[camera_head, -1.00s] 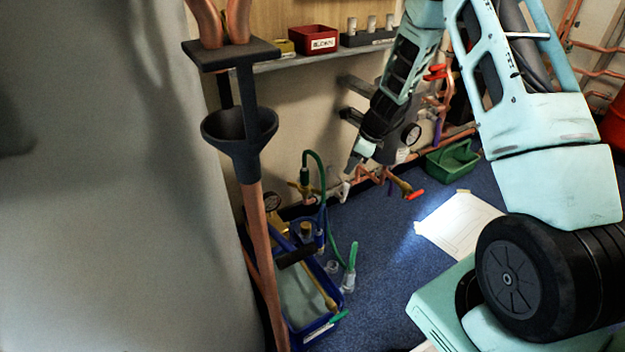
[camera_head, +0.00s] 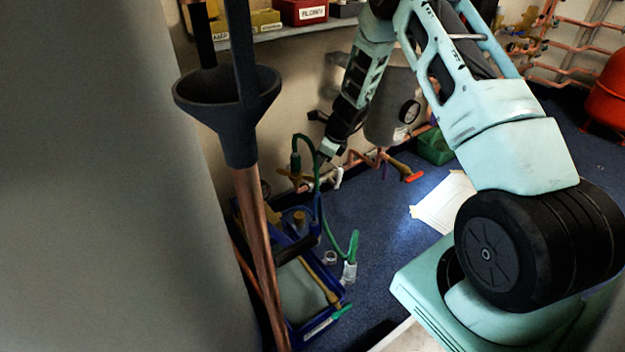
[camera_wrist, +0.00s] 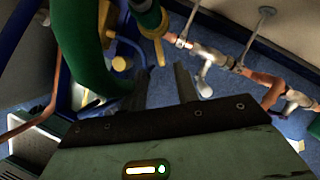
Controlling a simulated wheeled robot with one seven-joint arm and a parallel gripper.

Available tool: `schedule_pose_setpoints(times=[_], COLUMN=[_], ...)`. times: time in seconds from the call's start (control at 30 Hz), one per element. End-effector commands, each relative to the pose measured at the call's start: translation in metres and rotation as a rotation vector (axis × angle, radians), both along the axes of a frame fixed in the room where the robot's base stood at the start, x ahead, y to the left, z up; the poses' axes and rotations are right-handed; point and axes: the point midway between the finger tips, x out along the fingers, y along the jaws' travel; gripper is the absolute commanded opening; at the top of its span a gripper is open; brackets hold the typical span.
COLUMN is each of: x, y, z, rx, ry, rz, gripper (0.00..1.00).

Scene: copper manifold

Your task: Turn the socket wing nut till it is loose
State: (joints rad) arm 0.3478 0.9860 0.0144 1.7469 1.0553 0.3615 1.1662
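A brass winged fitting, which looks like the socket wing nut (camera_wrist: 157,32), sits at the end of a green hose collar in the wrist view, at top centre. In the head view, brass shows at the foot of the green hose (camera_head: 297,178), but the wings are too small to make out. My gripper (camera_wrist: 160,88) has two dark fingers standing apart with nothing visible between them. The nut is just beyond the fingertips and appears apart from them. In the head view my gripper (camera_head: 322,160) is beside the hose, close to the wall pipe.
A copper pipe with a white lever valve (camera_wrist: 205,78) runs right of the fingers. A thick green hose (camera_wrist: 80,45) is close on the left. A blue tray (camera_head: 310,325) stands on the floor below.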

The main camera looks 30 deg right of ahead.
Motion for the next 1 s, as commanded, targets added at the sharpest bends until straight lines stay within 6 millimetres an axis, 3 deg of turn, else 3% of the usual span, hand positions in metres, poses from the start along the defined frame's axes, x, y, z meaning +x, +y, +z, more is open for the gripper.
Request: schedule_pose_setpoints(times=[0.03,0.1,0.3,0.77,0.87,1.0], x=[0.003,0.007,0.016,0.020,0.020,0.020], y=[0.003,0.007,0.013,0.015,0.015,0.015], z=[-0.016,-0.028,-0.052,-0.060,-0.060,-0.060], rx=[0.001,0.001,-0.001,0.000,0.000,0.000], ry=[0.001,0.001,0.000,0.000,0.000,0.000], rz=[0.002,0.003,0.002,0.001,0.001,0.001], gripper=[0.31,0.31,0.31,0.31,0.03,0.00])
